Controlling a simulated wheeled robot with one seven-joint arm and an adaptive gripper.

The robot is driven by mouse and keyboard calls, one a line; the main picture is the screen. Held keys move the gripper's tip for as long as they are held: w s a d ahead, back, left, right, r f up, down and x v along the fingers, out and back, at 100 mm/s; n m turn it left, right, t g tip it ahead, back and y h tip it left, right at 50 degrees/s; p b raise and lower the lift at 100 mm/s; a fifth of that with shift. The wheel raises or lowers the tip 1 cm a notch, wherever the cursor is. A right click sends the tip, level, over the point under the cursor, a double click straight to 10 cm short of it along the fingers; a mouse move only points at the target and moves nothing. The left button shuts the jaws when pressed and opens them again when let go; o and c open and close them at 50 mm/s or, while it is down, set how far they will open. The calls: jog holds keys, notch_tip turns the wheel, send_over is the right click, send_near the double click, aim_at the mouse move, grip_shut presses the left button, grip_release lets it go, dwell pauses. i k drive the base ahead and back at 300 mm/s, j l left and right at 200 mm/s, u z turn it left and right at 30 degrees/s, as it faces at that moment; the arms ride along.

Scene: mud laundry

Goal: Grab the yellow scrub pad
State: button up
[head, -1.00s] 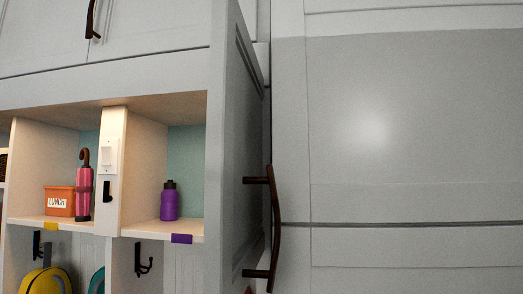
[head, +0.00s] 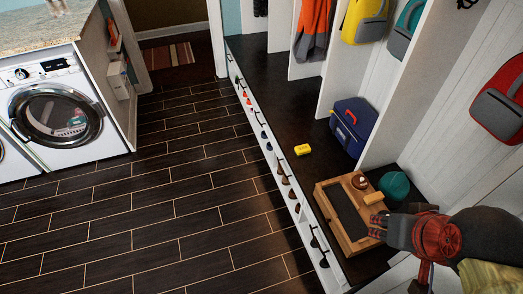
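A small bright yellow block, which looks like the yellow scrub pad (head: 302,149), lies on the dark bench top near its front edge. It is left of a dark blue box. My gripper (head: 378,228) seems to be the dark end of the arm at the lower right, by the right edge of a wooden tray. It is well apart from the yellow pad, and the bare bench and tray lie between them. Its fingers are too small and dark to show whether they are open or shut.
The wooden tray (head: 328,212) holds a tan brush (head: 374,197) and a round brown item. A teal cap (head: 394,185) lies beside it. The blue box (head: 354,127) stands behind the pad. White cubby dividers rise behind the bench. The dark floor (head: 170,215) is clear.

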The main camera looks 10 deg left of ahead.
aim_at(302, 149)
jog(key=u, duration=0.3)
jog(key=z, duration=0.35)
jog(key=i+j+z, duration=0.3)
jog(key=z, duration=0.2)
jog(key=i+j+z, duration=0.25)
jog(key=j+z, duration=0.2)
jog(key=i+j, duration=0.15)
jog(key=j, duration=0.15)
jog(key=i+j+z, duration=0.1)
jog(key=j, duration=0.25)
jog(key=i+j, duration=0.15)
jog(key=j, duration=0.2)
jog(key=i+j+z, duration=0.1)
jog(key=j, duration=0.2)
jog(key=i, duration=0.05)
